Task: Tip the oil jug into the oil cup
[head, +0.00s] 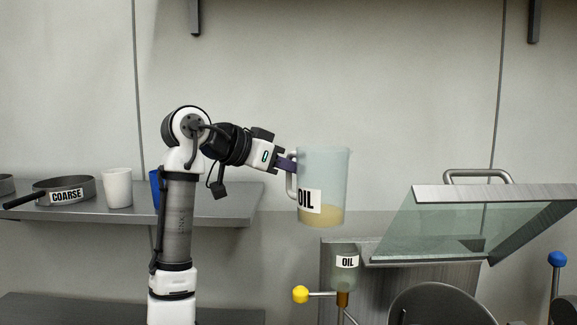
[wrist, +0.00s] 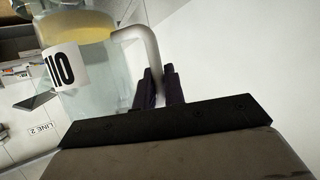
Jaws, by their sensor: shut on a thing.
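The oil jug (head: 323,180) is a clear, pale jug with an OIL label and a shallow layer of yellowish oil at its bottom. It hangs in the air, upright or nearly so. My gripper (head: 287,164) is shut on the jug's handle, on its left side. In the wrist view my gripper's fingers (wrist: 158,88) close around the handle, and the jug (wrist: 100,75) shows beyond them. The oil cup (head: 346,262), a small clear vessel labelled OIL, stands below and slightly right of the jug, apart from it. Its inside is hard to make out.
A tilted glass hood (head: 470,225) with a metal handle stands right of the jug. A yellow knob (head: 300,294) sticks out left below the oil cup. A shelf (head: 225,205) at left holds a COARSE pan (head: 68,191) and a white cup (head: 117,187).

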